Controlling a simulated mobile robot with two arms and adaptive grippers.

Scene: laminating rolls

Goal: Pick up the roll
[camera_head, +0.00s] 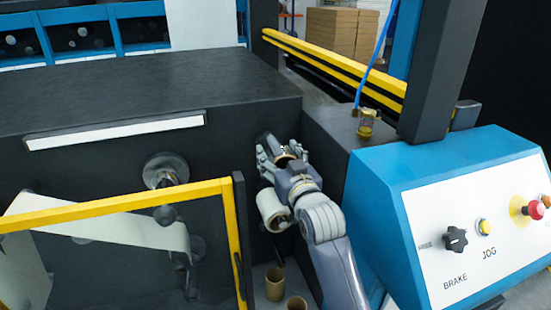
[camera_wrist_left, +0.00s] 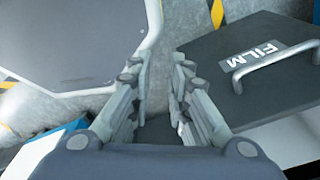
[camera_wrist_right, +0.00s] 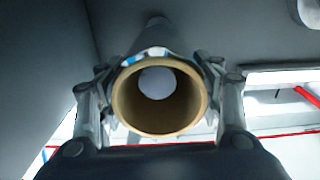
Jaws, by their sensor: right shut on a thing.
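My right gripper (camera_head: 278,152) is at the dark machine face, right of the yellow-framed guard. It is shut on a roll, seen end-on in the right wrist view as a hollow tan cardboard tube (camera_wrist_right: 160,120) with its fingers on both sides. A dark shaft-like shape shows behind the tube; I cannot tell whether they touch. In the head view the held roll is mostly hidden by the hand. A cream roll (camera_head: 271,208) shows just below and left of my right wrist. My left gripper (camera_wrist_left: 160,70) is open and empty, outside the head view.
The yellow-framed guard (camera_head: 120,200) is at left, with a cream web behind it. A blue control panel (camera_head: 480,215) stands close at right. Two cardboard tubes (camera_head: 275,283) stand below the right arm. A dark lid marked FILM (camera_wrist_left: 250,65) is right of the left gripper.

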